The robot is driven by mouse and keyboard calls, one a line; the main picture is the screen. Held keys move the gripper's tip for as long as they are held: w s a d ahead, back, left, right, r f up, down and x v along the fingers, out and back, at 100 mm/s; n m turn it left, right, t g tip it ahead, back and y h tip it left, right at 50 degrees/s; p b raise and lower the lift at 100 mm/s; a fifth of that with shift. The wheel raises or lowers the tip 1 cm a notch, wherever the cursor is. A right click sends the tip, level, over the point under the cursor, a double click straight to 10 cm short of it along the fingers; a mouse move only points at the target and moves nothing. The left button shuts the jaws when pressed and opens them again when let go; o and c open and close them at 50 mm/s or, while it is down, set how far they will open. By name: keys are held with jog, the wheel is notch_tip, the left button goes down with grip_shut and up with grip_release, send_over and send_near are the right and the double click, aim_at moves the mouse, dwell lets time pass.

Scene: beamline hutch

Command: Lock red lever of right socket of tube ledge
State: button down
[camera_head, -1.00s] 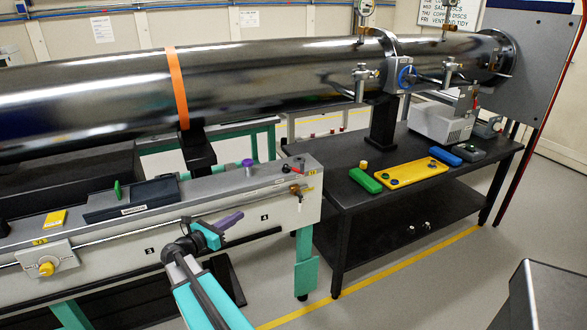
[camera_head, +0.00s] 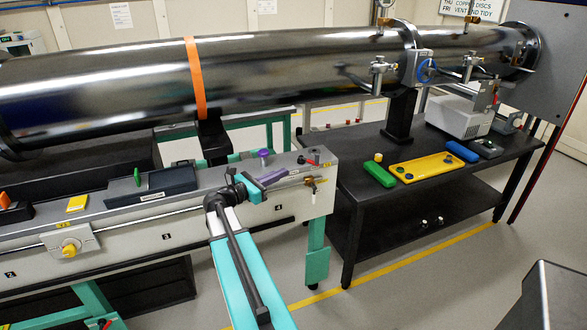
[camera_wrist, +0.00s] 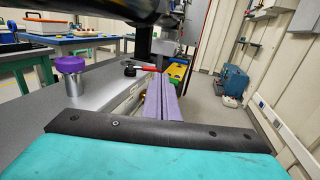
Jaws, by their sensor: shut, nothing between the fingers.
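My gripper (camera_head: 286,171) has purple fingers, shut and empty, held along the ledge's front edge just left of the lever. In the wrist view my gripper (camera_wrist: 168,82) points at the lever's right end; I cannot tell whether they touch. The socket under the lever is not clear.
A purple knob (camera_head: 264,153) stands on the ledge left of the lever. A brass fitting (camera_head: 311,187) sticks out of the ledge's front face below the lever. The big dark tube (camera_head: 300,75) runs above. A black table (camera_head: 440,173) with coloured blocks stands to the right.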

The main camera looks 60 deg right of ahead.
aim_at(316, 158)
jog(key=p+x, duration=0.3)
jog(key=x, duration=1)
jog(key=shift+s+d+f+p, duration=0.1)
jog(key=shift+d+p, duration=0.2)
jog(key=shift+p, duration=0.05)
